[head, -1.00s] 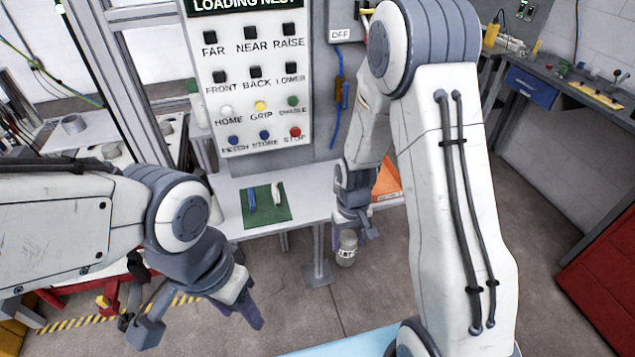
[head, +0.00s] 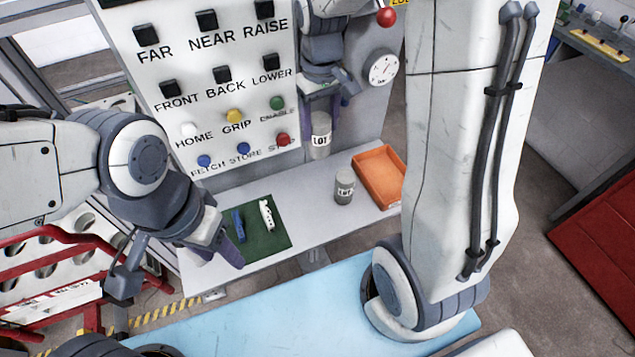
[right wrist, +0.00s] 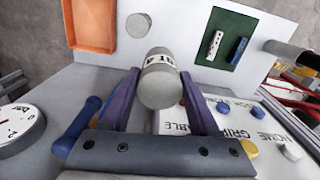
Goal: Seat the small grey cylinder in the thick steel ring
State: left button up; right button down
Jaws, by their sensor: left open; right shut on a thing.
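My right gripper (head: 320,100) is shut on a grey cylinder (head: 320,138) with a dark-lettered label. It holds the cylinder in the air in front of the button panel, above the bench. In the right wrist view the cylinder (right wrist: 160,82) sits between the two fingers (right wrist: 158,100). I cannot tell which is smaller. My left gripper (head: 180,268) is open and empty at the lower left.
The white bench (head: 305,220) carries a green mat (head: 262,243) with a blue and a white piece, and an orange tray (head: 378,176). The button panel (head: 200,100) and a dial (head: 383,68) rise behind. A red rack (head: 40,265) stands left.

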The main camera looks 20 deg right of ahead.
notch_tip(320, 180, down, 17)
jog(key=shift+f+p, duration=0.1)
jog(key=shift+p, duration=0.95)
jog(key=shift+f, duration=0.1)
jog(key=shift+f, duration=0.15)
jog(key=shift+c, duration=0.6)
grip_release()
